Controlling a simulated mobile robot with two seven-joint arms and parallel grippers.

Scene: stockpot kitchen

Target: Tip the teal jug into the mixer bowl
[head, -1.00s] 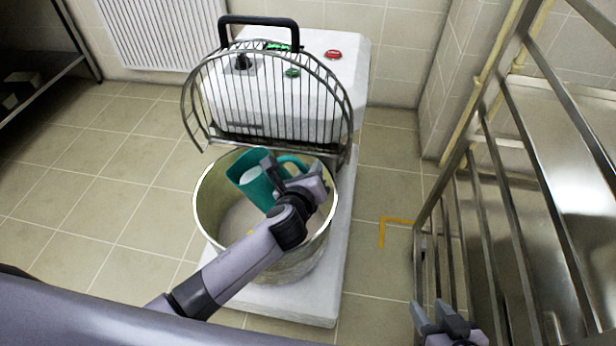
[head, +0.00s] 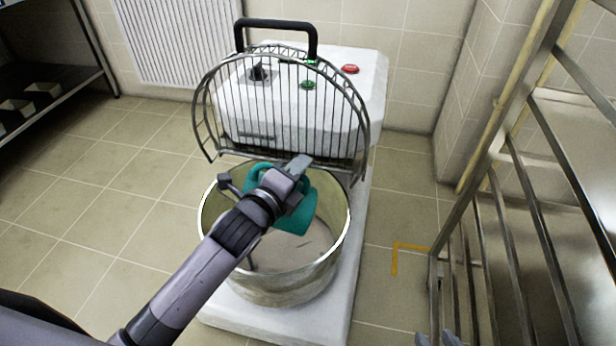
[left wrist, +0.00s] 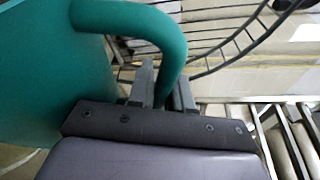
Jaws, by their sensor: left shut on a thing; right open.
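The teal jug (head: 299,216) is tilted over the mixer bowl (head: 285,291), partly hidden behind my left wrist. My left gripper (head: 297,172) is above the bowl, shut on the jug's handle. In the left wrist view the jug's teal wall (left wrist: 35,70) fills the left side and its handle passes between the fingers (left wrist: 163,88). The steel bowl holds something pale beige at its bottom. I cannot see into the jug or see any stream from it. My right gripper (head: 437,339) shows only its fingertips at the bottom edge, away from the bowl, and is open.
The raised wire guard (head: 285,110) stands behind the bowl, close to my left gripper. The white mixer body (head: 350,95) is behind it. A steel rack (head: 510,200) stands at the right. Tiled floor left of the bowl is clear.

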